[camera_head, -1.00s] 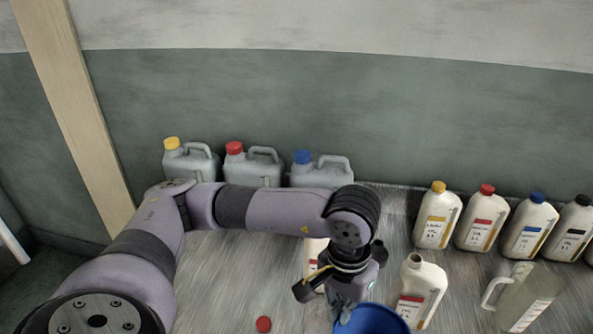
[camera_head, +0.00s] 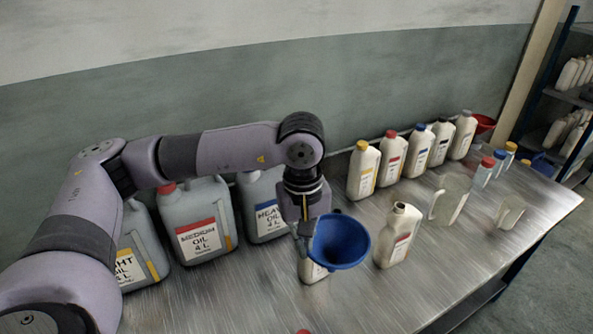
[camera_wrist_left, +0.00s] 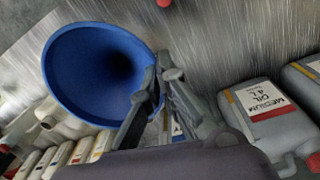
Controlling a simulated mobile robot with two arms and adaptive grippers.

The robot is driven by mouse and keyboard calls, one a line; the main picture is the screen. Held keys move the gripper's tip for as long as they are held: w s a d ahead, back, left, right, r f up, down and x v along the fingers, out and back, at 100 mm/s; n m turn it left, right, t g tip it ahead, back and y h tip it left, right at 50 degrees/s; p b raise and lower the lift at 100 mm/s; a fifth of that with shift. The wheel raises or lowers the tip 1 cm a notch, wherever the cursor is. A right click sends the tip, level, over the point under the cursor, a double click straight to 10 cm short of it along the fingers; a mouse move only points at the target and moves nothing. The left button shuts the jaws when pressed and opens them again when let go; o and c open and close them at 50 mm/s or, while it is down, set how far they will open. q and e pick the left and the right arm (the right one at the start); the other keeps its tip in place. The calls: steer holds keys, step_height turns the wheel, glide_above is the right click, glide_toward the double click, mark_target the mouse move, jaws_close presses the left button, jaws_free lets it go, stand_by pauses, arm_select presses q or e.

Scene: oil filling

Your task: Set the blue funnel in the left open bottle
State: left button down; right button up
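The blue funnel (camera_head: 341,242) is held by its rim, mouth up and somewhat tilted, in the head view. My left gripper (camera_head: 305,230) is shut on the funnel's left edge. The left wrist view shows the wide funnel mouth (camera_wrist_left: 95,70) beside the fingers (camera_wrist_left: 155,95). The left bottle (camera_head: 312,272), white, stands just below and behind the funnel; its neck is hidden. I cannot tell whether the spout is in it. The right open bottle (camera_head: 398,236), white with a red label, stands apart to the right. My right gripper is not in view.
Large grey oil jugs (camera_head: 196,222) stand at the left, behind my arm. Several capped bottles (camera_head: 391,158) line the wall. A clear jug (camera_head: 449,198) and a smaller clear cup (camera_head: 510,212) stand at the right. The front of the metal table (camera_head: 370,300) is mostly clear.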

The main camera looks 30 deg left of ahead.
arm_select(q)
steer(key=w+a+r+n, duration=0.4)
steer(key=w+r+n, duration=0.1)
steer(key=n, duration=0.5)
steer(key=shift+w, duration=0.5)
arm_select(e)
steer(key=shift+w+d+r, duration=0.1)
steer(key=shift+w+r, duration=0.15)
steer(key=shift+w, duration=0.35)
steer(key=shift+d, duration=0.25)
arm_select(q)
steer(key=shift+f+b, duration=0.15)
steer(key=shift+b, duration=0.2)
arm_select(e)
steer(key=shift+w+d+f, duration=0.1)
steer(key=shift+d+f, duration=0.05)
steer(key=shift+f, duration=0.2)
arm_select(q)
steer(key=shift+f, duration=0.1)
